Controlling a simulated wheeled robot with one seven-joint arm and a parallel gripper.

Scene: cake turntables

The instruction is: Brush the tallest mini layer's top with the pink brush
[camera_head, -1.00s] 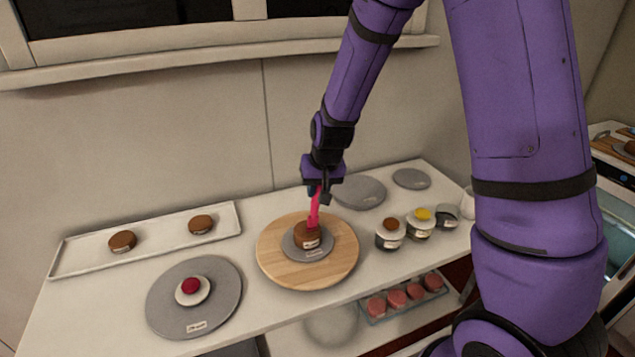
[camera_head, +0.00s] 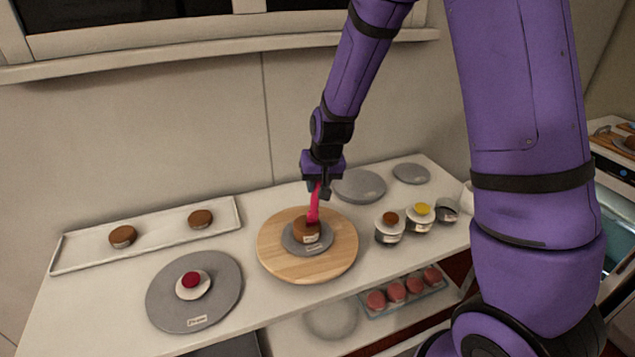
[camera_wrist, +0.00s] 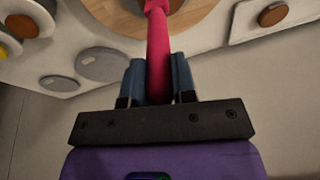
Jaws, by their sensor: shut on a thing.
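My gripper (camera_head: 321,185) is shut on the pink brush (camera_head: 313,207), which points down over the round wooden turntable (camera_head: 275,259). The brush handle (camera_wrist: 159,60) also shows between the blue fingers in the wrist view. Two lower brown layers (camera_head: 122,236) (camera_head: 200,219) lie on the white tray.
A grey turntable (camera_head: 225,280) at the front left bears a white disc with a red top (camera_head: 191,283). Three jars (camera_head: 390,237) (camera_head: 421,225) (camera_head: 446,211) stand right of the wooden turntable. Grey discs (camera_head: 358,186) (camera_head: 411,173) lie behind. Several pink pieces (camera_head: 396,292) sit on a lower shelf.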

